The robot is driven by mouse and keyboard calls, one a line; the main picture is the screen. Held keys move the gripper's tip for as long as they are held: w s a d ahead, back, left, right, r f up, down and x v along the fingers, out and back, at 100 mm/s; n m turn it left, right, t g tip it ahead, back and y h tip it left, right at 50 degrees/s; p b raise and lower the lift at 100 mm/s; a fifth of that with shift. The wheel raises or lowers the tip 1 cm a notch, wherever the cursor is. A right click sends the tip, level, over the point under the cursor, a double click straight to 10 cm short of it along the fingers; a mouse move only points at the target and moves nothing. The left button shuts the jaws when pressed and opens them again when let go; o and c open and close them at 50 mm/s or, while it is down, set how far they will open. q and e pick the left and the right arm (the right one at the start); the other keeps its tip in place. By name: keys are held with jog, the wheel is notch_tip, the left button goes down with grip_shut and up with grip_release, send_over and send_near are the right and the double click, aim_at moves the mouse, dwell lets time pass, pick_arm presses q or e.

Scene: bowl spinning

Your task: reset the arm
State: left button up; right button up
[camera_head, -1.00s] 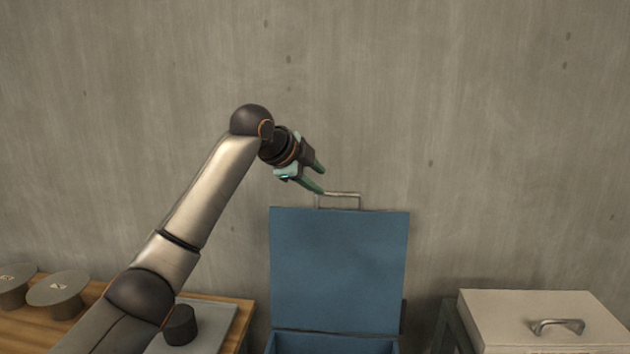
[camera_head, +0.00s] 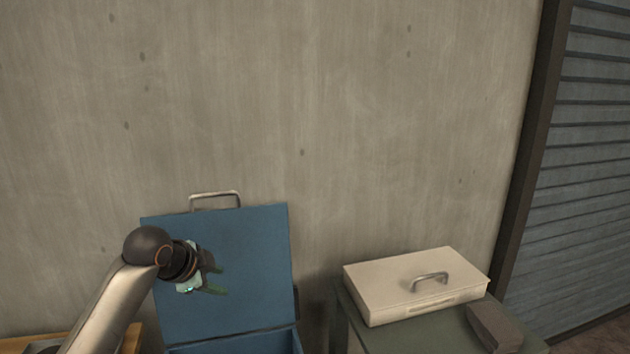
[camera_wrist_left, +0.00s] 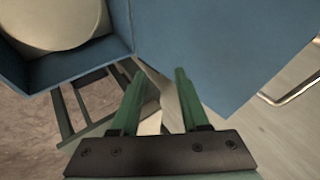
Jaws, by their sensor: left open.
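My left gripper (camera_head: 217,280) is open, with nothing between its green fingers. In the head view it hangs in front of the raised blue lid (camera_head: 245,240) of a blue box. In the left wrist view its two fingers (camera_wrist_left: 155,95) stand apart, and the blue lid (camera_wrist_left: 220,45) fills the upper middle beyond them. Whether the fingers touch the lid cannot be told. My right gripper does not show.
The blue box's lid carries a metal handle (camera_head: 215,195) on its top edge. A closed cream box (camera_head: 385,285) with a handle sits on a green stand (camera_head: 390,338) to the right. A slatted shutter (camera_head: 590,150) is at the far right. A pale round object (camera_wrist_left: 55,18) lies inside the blue box.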

pick_arm(q)
jog(key=s+d+f+n+g, duration=0.1)
jog(key=s+d+f+n, duration=0.2)
jog(key=s+f, duration=0.75)
jog(key=s+a+f+n+g+y, duration=0.15)
jog(key=s+f+n, duration=0.4)
jog(key=s, duration=0.85)
jog(key=s+a+f+n+g+y, duration=0.15)
jog(key=s+f+n, duration=0.35)
jog(key=s, duration=0.9)
jog(key=w+d+f+t+h, duration=0.1)
jog(key=w+f+t, duration=0.1)
jog(key=f, duration=0.4)
jog(key=w+d+f+t+h, duration=0.2)
jog(key=f+t, duration=0.1)
jog(key=f, duration=0.3)
jog(key=shift+d+f+m, duration=0.15)
jog(key=shift+d+m, duration=0.15)
jog(key=shift+m, duration=0.15)
